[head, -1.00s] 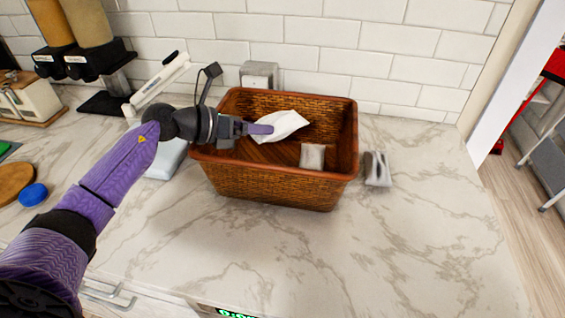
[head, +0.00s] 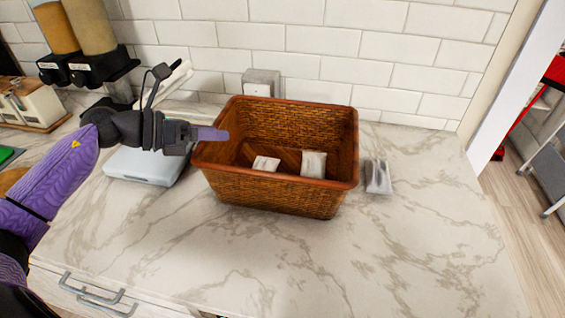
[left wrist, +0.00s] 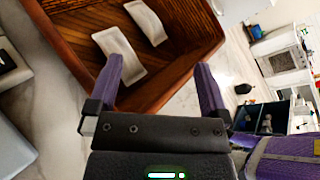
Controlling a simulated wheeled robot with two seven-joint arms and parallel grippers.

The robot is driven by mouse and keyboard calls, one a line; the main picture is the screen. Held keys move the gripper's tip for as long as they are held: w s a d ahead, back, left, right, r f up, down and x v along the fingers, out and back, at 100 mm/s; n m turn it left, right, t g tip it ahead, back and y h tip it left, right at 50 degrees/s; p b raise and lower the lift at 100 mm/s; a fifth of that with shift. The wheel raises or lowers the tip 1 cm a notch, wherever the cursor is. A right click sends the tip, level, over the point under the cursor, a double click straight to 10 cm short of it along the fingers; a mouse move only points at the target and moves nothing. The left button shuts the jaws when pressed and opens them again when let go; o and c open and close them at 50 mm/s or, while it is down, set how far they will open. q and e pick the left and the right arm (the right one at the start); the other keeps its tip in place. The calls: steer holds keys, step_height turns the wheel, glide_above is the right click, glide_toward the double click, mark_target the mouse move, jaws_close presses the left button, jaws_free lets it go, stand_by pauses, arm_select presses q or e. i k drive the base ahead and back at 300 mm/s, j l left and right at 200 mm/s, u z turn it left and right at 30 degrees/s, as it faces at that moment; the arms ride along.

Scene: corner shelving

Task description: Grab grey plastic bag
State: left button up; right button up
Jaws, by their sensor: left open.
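A small grey plastic bag (head: 378,177) lies on the counter just right of the wicker basket (head: 275,192). Inside the basket lie two pale packets, one at the left (head: 266,163) and one at the right (head: 313,165). Two pale packets (left wrist: 119,55) also show in the basket in the left wrist view. My left gripper (head: 212,133) is open and empty at the basket's left rim, well away from the grey bag. In the left wrist view its fingers (left wrist: 159,70) are spread with nothing between them. My right gripper is out of view.
A pale flat-topped device (head: 145,165) stands left of the basket, below my left gripper. Dispensers (head: 90,40) stand at the back left. A tiled wall (head: 330,45) closes the back.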

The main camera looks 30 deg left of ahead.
mark_target(378, 178)
steer(key=k, duration=1)
